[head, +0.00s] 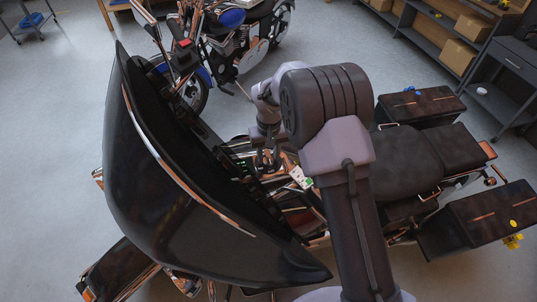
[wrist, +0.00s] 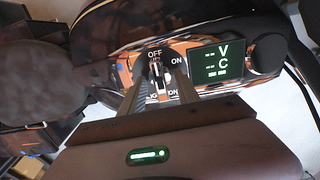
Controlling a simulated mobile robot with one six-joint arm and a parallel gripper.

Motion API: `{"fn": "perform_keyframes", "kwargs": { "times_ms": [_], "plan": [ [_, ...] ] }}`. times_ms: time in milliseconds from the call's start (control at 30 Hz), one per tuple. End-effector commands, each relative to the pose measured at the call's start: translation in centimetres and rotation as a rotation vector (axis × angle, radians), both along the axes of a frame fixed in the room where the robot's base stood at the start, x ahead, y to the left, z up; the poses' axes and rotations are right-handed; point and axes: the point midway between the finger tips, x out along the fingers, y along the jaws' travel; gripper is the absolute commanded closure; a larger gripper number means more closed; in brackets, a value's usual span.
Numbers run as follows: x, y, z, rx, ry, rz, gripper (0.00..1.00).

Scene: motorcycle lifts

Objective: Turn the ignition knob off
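The ignition knob (wrist: 156,72) is in the middle of the motorcycle's dash panel in the wrist view. Its grip stands roughly upright in the picture, in line with the OFF label above. An ON label is to its right, and more lettering below is partly covered. I cannot tell which end of the grip is the pointer. My gripper (wrist: 159,82) is open, with one finger on each side of the knob and gaps visible between. In the head view my gripper (head: 268,161) is at the dash behind the black fairing, and the knob cannot be made out.
A lit display (wrist: 217,62) with V and C readings is right of the knob, close to the right finger. A dark round knob (wrist: 265,54) is beyond it. The black fairing (head: 170,170) curves around the dash. The seat (head: 405,160) and another motorcycle (head: 235,35) stand nearby.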

Motion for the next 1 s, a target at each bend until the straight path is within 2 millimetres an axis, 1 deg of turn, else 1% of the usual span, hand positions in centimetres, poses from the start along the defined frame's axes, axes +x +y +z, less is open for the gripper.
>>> {"fn": "perform_keyframes", "kwargs": {
  "times_ms": [167,267,367,500,600,700,833,900,1000],
  "plan": [
    [0.0,0.0,0.0,0.0,0.001,-0.001,0.62],
    [0.0,0.0,1.0,0.0,0.0,-0.001,0.62],
    [-0.1,0.0,3.7,0.001,-0.002,0.0,0.62],
    [-0.4,-0.1,8.7,0.001,-0.003,-0.001,0.62],
    [-0.6,-0.1,11.9,0.002,-0.003,-0.001,0.62],
    [-0.7,-0.2,14.6,0.001,-0.003,0.0,0.62],
    [-0.8,-0.2,16.7,0.0,-0.001,-0.001,0.62],
    [-0.9,-0.2,17.2,0.0,0.001,-0.001,0.62],
    [-0.9,-0.2,17.4,0.0,0.001,0.0,0.62]
  ]
}}
